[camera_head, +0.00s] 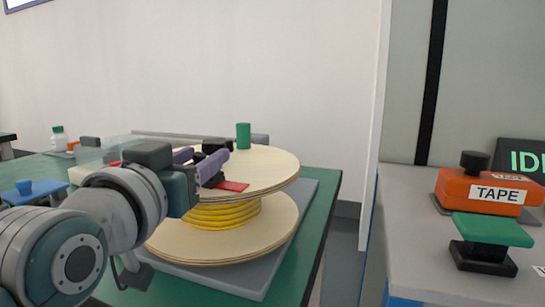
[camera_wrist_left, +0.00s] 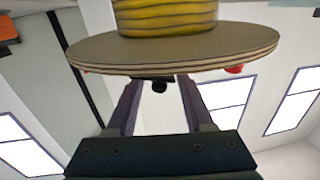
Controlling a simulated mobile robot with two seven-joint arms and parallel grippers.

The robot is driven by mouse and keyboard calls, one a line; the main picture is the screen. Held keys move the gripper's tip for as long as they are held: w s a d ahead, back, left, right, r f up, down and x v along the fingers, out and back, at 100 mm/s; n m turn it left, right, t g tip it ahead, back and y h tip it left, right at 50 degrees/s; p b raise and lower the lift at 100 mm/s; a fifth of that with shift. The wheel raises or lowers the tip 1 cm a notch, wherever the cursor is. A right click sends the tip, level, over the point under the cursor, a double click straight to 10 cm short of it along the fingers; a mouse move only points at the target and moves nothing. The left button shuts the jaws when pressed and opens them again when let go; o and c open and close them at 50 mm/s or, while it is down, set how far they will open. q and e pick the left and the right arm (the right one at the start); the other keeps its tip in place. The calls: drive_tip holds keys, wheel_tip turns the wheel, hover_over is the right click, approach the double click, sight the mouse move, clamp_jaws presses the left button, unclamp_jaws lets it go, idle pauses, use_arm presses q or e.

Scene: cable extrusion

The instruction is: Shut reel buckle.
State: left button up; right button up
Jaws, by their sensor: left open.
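A wooden cable reel (camera_head: 270,168) with yellow cable (camera_head: 222,214) wound between its two round flanges stands on a grey plate (camera_head: 225,277). A green cylinder (camera_head: 243,136) stands up at its top. A black block (camera_head: 217,146) and a flat red piece (camera_head: 232,186) show at the upper flange; I cannot tell which is the buckle. My left gripper (camera_head: 208,156) is open at the near left side of the upper flange, partly covering it. In the left wrist view, the open fingers (camera_wrist_left: 158,92) point toward the flange edge (camera_wrist_left: 175,52), with a small black part (camera_wrist_left: 159,86) between them.
A green table (camera_head: 329,190) carries the reel. At right, a grey counter (camera_head: 410,240) holds an orange tape dispenser (camera_head: 480,190) and a green-topped black item (camera_head: 490,230). A blue-handled item (camera_head: 28,190) and a green-capped bottle (camera_head: 58,137) are at left. A gap separates table and counter.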

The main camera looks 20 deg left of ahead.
use_arm(q)
clamp_jaws()
idle(0.3)
drive_tip(key=n+p, duration=0.2)
drive_tip(key=p, duration=0.1)
drive_tip(key=shift+a+r+p, duration=0.1)
drive_tip(key=shift+a+p, duration=0.1)
drive_tip(key=shift+p, duration=0.2)
drive_tip(key=shift+f+n+g+p, duration=0.35)
drive_tip(key=shift+n+p, duration=0.1)
drive_tip(key=shift+n, duration=0.15)
drive_tip(key=shift+f, duration=0.2)
